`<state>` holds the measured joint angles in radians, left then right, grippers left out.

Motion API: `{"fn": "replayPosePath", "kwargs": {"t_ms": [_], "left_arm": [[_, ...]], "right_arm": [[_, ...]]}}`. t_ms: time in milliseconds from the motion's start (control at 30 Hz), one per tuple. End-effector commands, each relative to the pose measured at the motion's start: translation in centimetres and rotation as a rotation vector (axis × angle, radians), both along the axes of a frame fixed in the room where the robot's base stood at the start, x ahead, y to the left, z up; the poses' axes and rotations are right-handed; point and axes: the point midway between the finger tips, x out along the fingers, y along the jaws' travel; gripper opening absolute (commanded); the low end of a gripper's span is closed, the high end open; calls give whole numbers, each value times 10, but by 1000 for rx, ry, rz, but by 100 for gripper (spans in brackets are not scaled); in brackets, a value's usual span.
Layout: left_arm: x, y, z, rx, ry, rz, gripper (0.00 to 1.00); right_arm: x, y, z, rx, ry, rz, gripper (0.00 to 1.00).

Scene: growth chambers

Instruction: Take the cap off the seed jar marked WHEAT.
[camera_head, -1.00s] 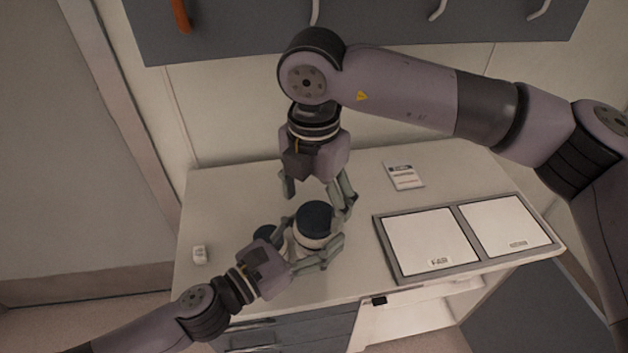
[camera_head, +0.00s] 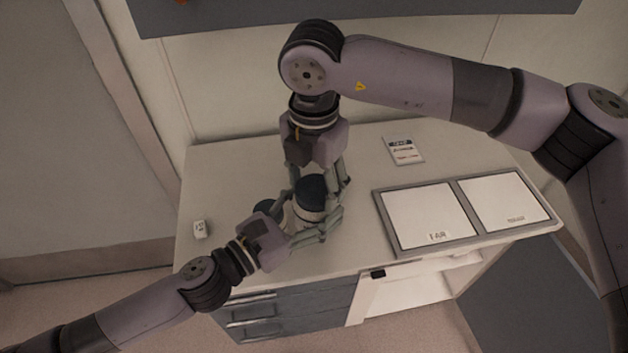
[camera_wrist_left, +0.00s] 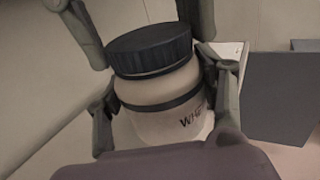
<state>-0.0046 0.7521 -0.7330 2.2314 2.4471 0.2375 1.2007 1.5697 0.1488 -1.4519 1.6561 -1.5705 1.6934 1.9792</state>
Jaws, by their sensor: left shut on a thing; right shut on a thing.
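The WHEAT jar (camera_wrist_left: 165,120) is pale with a dark band, and the letters "WH" show in the left wrist view, with the rest of the word covered. Its dark screw cap (camera_wrist_left: 150,48) sits on top. In the head view the jar (camera_head: 308,214) stands upright near the table's front left part, with its cap (camera_head: 311,187) on. My left gripper (camera_head: 312,226) is shut around the jar's body from the front left. My right gripper (camera_head: 318,182) points down from above, its fingers shut on the cap's sides.
A second dark-capped container (camera_head: 267,207) stands close to the left of the jar, partly hidden by my left gripper. A small white block (camera_head: 200,229) lies at the table's left edge. A framed two-panel tray (camera_head: 395,248) lies to the right, with a label card (camera_head: 403,151) behind it.

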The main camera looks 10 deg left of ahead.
Motion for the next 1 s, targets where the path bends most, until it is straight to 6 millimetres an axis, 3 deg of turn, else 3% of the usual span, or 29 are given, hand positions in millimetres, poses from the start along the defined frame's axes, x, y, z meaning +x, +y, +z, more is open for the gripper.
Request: {"fn": "replayPosePath", "kwargs": {"t_ms": [300, 467, 1000], "left_arm": [[-2, -2, 2, -4, -3, -8, 0], [-2, -3, 2, -5, -4, -10, 0], [-3, -4, 3, -7, -5, -13, 0]], "right_arm": [[0, 2, 1, 7, -2, 1, 21], [0, 2, 1, 8, -3, 56, 21], [-1, 1, 1, -1, -5, 1021, 21]]}}
